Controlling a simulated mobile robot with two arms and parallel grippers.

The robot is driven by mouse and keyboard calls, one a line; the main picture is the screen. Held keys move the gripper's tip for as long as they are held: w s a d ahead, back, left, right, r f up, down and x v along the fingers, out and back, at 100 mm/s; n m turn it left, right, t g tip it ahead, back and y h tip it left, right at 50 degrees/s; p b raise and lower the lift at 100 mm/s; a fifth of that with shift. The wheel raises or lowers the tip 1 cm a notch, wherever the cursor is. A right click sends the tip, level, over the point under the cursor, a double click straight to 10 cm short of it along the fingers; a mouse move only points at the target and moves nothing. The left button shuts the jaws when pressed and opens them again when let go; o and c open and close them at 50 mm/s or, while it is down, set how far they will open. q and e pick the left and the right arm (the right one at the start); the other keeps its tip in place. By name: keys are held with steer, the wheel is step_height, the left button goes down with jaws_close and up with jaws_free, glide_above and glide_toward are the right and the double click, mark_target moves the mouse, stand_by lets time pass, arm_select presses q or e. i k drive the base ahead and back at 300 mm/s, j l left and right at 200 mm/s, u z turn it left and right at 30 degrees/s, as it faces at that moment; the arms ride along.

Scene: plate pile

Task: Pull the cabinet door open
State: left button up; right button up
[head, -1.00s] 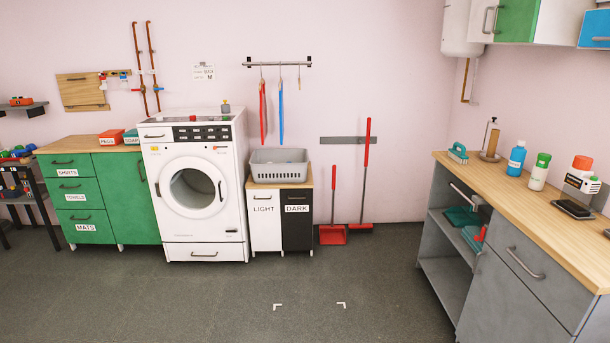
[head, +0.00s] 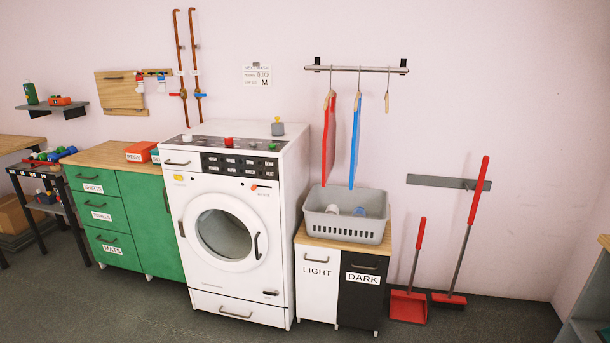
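A green cabinet (head: 71,217) with a wooden top stands left of the washing machine. It has drawers labelled SHIRTS, TOWELS and MATS. To their right is a plain green door (head: 148,228), shut, with a dark upright handle (head: 167,199) near the washer, which hides part of that side. A small cabinet (head: 346,242) right of the washer has a white LIGHT front (head: 317,289) and a black DARK front (head: 361,300), both closed, with bar handles near their tops. Neither of my grippers is in view.
The white washing machine (head: 190,273) has its round door shut. A grey basket (head: 345,231) sits on the small cabinet. A red dustpan (head: 408,307) and brush lean at the wall. Grey shelving (head: 590,290) edges the right. The floor in front is clear.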

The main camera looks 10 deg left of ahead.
mark_target(144, 196)
steer(key=i+j+u, duration=0.2)
steer(key=i+u, duration=0.15)
steer(key=i, duration=0.5)
steer(key=i+u, duration=0.35)
steer(key=i, duration=0.55)
